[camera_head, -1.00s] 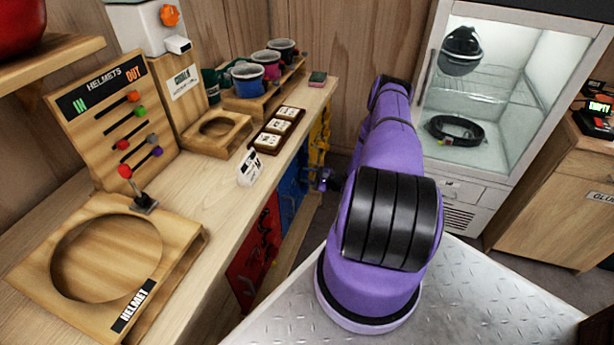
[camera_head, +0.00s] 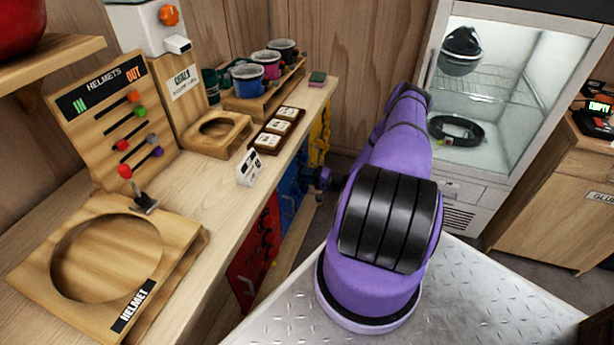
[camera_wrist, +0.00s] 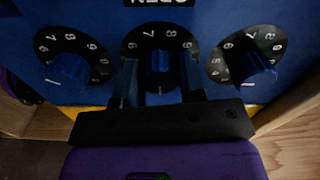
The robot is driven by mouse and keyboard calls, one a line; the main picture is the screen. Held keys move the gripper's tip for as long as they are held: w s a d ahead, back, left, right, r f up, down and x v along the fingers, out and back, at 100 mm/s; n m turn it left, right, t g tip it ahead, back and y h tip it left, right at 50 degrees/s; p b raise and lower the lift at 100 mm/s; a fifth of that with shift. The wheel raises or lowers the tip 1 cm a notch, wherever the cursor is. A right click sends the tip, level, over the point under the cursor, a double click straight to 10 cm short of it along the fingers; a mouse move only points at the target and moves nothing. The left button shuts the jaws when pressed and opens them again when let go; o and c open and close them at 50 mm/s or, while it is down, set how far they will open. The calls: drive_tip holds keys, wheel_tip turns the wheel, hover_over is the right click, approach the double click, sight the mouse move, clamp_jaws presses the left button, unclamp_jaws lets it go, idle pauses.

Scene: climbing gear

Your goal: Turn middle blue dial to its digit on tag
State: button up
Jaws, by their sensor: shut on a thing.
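In the wrist view three blue dials sit on a blue panel (camera_wrist: 105,98), each on a black disc with white digits. The middle blue dial (camera_wrist: 160,60) is between the two fingers of my gripper (camera_wrist: 161,85), which is shut on it. The left dial (camera_wrist: 70,70) and right dial (camera_wrist: 252,68) stand free to either side. The fingers hide part of the middle disc, so its setting is hard to read. In the head view the blue panel (camera_head: 291,190) is on the counter's front. A small white tag (camera_head: 249,168) stands on the counter; its writing is too small to read.
A red panel (camera_head: 252,250) and a yellow panel (camera_head: 319,135) flank the blue one. The counter holds a wooden helmet stand (camera_head: 180,240), a dark tray of white cards (camera_head: 268,140) and several cups. A glass-fronted cabinet (camera_head: 470,190) stands at right.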

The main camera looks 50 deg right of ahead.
drive_tip(key=shift+s+f+n, duration=0.1)
drive_tip(key=shift+n, duration=1.4)
drive_tip(key=o, duration=0.9)
drive_tip(key=v, duration=1)
drive_tip(key=shift+s+d, duration=0.1)
drive_tip(key=shift+s, duration=0.25)
